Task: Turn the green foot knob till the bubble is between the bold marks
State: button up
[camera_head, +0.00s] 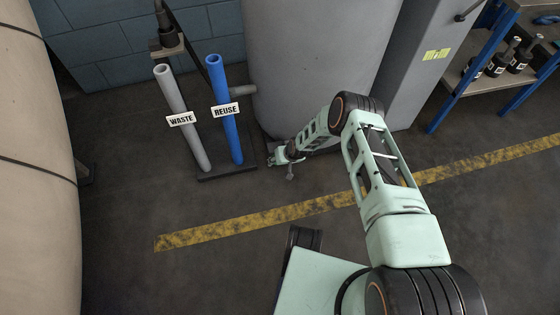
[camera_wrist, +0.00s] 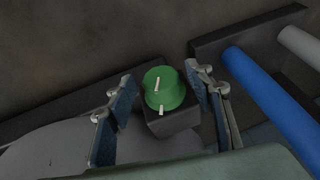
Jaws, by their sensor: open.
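The green foot knob (camera_wrist: 163,88) shows in the wrist view, with white marks on its top and side, on a dark block (camera_wrist: 172,121). My gripper (camera_wrist: 160,92) is open, with one blue-padded finger on each side of the knob. A gap shows between each finger and the knob. In the head view my gripper (camera_head: 286,156) is low near the floor, at the base of the big grey tank (camera_head: 315,60). The knob cannot be made out there. The bubble and its bold marks are not visible in either view.
A grey WASTE pipe (camera_head: 183,118) and a blue REUSE pipe (camera_head: 225,110) stand on a dark base left of my gripper. A blue-framed shelf (camera_head: 480,85) with dark bottles is at the right. The floor around the yellow line (camera_head: 250,222) is clear.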

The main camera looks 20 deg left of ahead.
jog(key=shift+r, duration=0.1)
jog(key=v, duration=1.1)
jog(key=shift+d+r, duration=0.3)
jog(key=shift+s, duration=0.15)
